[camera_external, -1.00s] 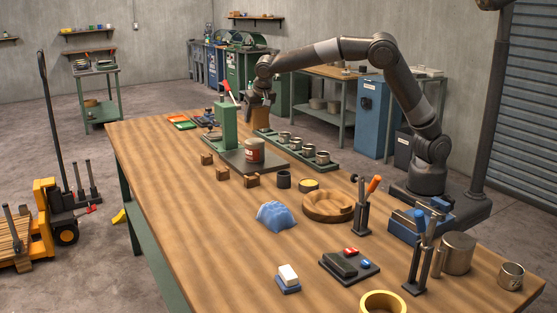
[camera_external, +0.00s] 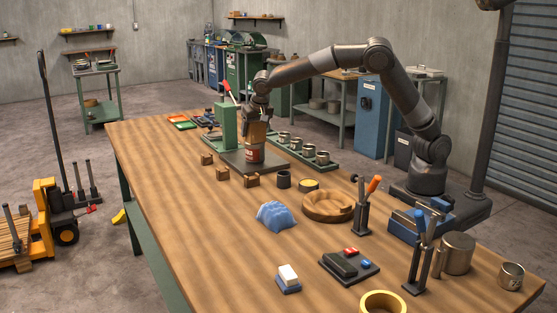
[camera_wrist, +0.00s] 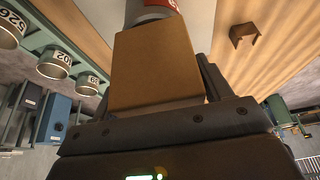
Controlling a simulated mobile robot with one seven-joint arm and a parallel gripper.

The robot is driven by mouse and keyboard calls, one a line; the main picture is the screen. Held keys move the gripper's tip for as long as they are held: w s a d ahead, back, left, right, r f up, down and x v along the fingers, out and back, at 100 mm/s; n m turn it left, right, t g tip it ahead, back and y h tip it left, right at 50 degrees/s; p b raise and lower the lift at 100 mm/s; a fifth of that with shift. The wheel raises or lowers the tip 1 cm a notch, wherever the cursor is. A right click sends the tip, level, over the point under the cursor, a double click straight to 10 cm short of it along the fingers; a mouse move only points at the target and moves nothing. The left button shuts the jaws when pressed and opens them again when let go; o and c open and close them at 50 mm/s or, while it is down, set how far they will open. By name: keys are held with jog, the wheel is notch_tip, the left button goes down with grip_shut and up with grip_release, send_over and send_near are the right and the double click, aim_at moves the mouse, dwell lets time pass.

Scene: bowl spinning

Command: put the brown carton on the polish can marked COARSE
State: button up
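The brown carton (camera_external: 257,127) is at the end of my arm, directly over a can with a red label (camera_external: 254,154) standing on a dark plate (camera_external: 233,160). My gripper (camera_external: 257,118) points down and is shut on the carton. In the wrist view the carton (camera_wrist: 155,70) fills the middle between the fingers. Past its far end the can (camera_wrist: 152,14) shows a pale rim and a red label with part of a white letter. The word on the label is not readable. I cannot tell if the carton touches the can's top or hangs slightly above it.
A green post (camera_external: 225,125) with a red lever stands just left of the can. A green rack with several metal cups (camera_external: 308,150) runs behind and to the right. Small wooden blocks (camera_external: 222,173) lie in front. The table's front left is clear.

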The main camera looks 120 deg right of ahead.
jog(key=shift+o, duration=1.4)
jog(key=shift+r, duration=0.1)
jog(key=v, duration=1.2)
jog(key=s+a+r+n+t+y, duration=0.1)
jog(key=s+a+r+n, duration=0.15)
jog(key=a, duration=0.45)
jog(key=s+a+r+n+t+y, duration=0.1)
jog(key=s+a+n+t, duration=0.2)
jog(key=a, duration=0.5)
jog(key=s+a+f+n+y, duration=0.1)
jog(key=s+a+f+n, duration=0.2)
jog(key=s+a+n, duration=0.3)
jog(key=s+a+f+n+t+y, duration=0.1)
jog(key=s+a+n, duration=0.5)
jog(key=s+a, duration=1)
jog(key=shift+s+a+f+t, duration=0.25)
jog(key=shift+a+f+t, duration=0.05)
jog(key=shift+a+f, duration=0.55)
